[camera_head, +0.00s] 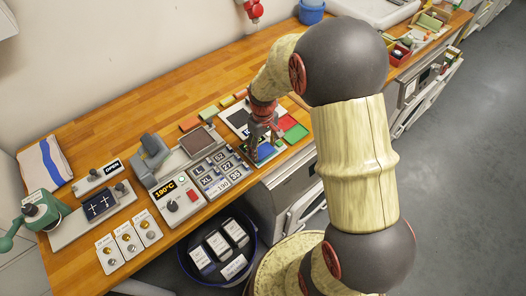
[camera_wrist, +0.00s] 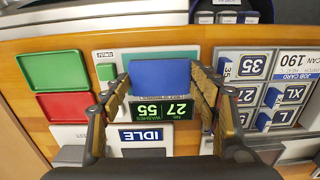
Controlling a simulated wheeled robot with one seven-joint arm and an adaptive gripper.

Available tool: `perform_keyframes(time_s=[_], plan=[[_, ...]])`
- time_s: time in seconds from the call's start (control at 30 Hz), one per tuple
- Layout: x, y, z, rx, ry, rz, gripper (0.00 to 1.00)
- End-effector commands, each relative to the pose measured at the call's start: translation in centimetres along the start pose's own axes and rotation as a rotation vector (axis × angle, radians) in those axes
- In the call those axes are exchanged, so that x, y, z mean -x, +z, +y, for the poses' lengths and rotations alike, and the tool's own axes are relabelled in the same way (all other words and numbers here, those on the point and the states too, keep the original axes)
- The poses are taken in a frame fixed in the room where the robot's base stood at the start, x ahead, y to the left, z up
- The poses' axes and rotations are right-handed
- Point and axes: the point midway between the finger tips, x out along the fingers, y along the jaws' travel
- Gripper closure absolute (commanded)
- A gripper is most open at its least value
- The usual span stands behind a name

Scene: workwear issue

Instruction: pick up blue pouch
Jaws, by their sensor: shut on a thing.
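The blue pouch (camera_wrist: 160,76) shows in the wrist view as a plain blue block between the two fingers of my gripper (camera_wrist: 158,92). The fingers stand on its left and right sides and are shut on it. A dark display with green digits shows just below the pouch in the wrist view. In the head view my gripper (camera_head: 262,138) points down over the right part of the wooden counter. The fingers and wrist hide much of the pouch there. I cannot tell whether the pouch is clear of the surface beneath it.
A green tray (camera_wrist: 53,70) and a red tray (camera_wrist: 64,106) lie left of my gripper in the wrist view. A job card board (camera_wrist: 285,70) with blue tags lies to the right. A dark round bin (camera_head: 183,262) stands below the counter's front edge.

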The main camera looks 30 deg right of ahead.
Motion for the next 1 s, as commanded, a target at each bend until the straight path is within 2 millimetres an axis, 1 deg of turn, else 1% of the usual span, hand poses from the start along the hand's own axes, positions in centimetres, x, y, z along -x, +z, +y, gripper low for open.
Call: perform_keyframes(time_s=[0.03,0.23,0.43,0.57,0.67,0.8,0.87,1.0], plan=[[0.0,0.0,0.0,0.0,0.0,0.0,0.57],[0.0,0.0,0.0,0.0,0.0,0.0,0.68],[0.1,0.0,0.0,0.0,0.0,0.0,0.69],[0.7,0.0,0.0,0.0,0.0,0.001,0.69],[1.6,0.0,0.0,0.0,0.001,0.002,0.69],[3.8,0.2,0.0,0.0,0.001,0.003,0.69],[4.8,1.1,-0.2,-0.001,0.001,0.003,0.69],[7.5,3.4,-0.6,-0.001,0.002,0.004,0.69]])
